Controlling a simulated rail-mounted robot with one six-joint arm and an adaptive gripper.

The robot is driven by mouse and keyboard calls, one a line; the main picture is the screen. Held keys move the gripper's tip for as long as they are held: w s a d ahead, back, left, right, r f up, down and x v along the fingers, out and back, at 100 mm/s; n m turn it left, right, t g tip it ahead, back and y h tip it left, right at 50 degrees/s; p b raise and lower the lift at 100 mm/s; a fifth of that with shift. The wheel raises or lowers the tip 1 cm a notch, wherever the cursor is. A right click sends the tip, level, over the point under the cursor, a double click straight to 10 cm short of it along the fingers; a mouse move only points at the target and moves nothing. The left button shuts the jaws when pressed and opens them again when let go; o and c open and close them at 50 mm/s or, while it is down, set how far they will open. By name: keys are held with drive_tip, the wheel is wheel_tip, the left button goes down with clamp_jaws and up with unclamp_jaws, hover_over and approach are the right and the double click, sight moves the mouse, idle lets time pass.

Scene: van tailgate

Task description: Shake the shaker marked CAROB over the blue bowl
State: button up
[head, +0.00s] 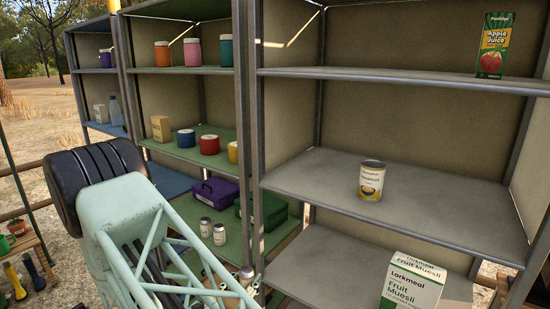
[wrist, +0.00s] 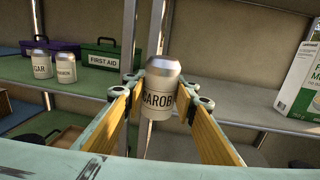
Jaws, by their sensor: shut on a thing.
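The CAROB shaker (wrist: 160,88), a pale can with a silver top and a dark-lettered label, is held between the two yellow-padded fingers of my gripper (wrist: 161,97). It looks nearly upright, top up, in front of the shelves. In the head view only the shaker's silver top (head: 246,272) shows clearly, at the bottom centre beside my gripper (head: 243,289). I cannot make out the blue bowl in either view.
Two similar shakers (head: 205,227) (head: 220,234) stand on the green shelf left of my gripper; their labels read partly "GAR" and "MON" in the wrist view. Behind them are a purple box (head: 216,193) and a green FIRST AID box (wrist: 101,55). A muesli box (head: 411,284) stands at right.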

drive_tip(key=w+d+r+y, duration=0.1)
drive_tip(key=w+d+r, duration=0.3)
drive_tip(key=d, duration=0.6)
drive_tip(key=w+d+r+n+t+y, duration=0.1)
drive_tip(key=w+d+r, duration=0.3)
drive_tip(key=d, duration=0.5)
drive_tip(key=w+d+r+n+y, duration=0.1)
drive_tip(key=w+d+r, duration=0.3)
drive_tip(key=d, duration=0.6)
drive_tip(key=shift+d+r+y, duration=0.3)
drive_tip(key=shift+s, duration=0.1)
idle(0.5)
